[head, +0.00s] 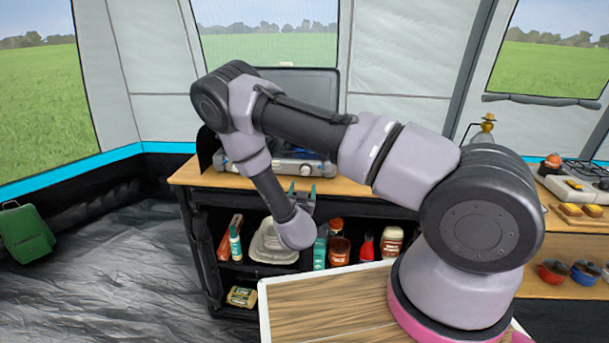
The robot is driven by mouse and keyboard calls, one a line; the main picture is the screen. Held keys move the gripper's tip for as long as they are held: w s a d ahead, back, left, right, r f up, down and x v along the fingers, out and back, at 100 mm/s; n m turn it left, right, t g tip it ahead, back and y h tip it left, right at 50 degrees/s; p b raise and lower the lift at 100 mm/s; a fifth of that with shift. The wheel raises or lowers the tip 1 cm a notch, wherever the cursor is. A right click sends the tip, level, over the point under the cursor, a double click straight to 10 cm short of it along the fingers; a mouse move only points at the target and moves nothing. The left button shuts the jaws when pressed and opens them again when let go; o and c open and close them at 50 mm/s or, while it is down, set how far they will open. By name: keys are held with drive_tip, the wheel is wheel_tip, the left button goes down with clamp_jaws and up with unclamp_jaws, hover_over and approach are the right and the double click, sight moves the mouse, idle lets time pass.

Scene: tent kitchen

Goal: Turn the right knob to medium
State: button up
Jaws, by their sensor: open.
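The camping stove (285,167) stands on the wooden counter at the back, with its dark lid (300,88) raised. Its silver front faces me. My arm crosses in front of the stove and hides much of its top. The right knob is too small to make out clearly on the right part of the front. My gripper (302,186) is open and empty, its teal fingers pointing up just below the right part of the stove front. I cannot tell whether the fingers touch the stove.
The wooden counter (190,177) has open shelves below, holding white dishes (268,240), a red bottle (367,247) and several jars. A second stove (575,188) stands on the counter at right.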

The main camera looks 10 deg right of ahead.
sight(305, 172)
drive_tip(key=x, duration=1)
drive_tip(key=shift+w, duration=0.1)
clamp_jaws()
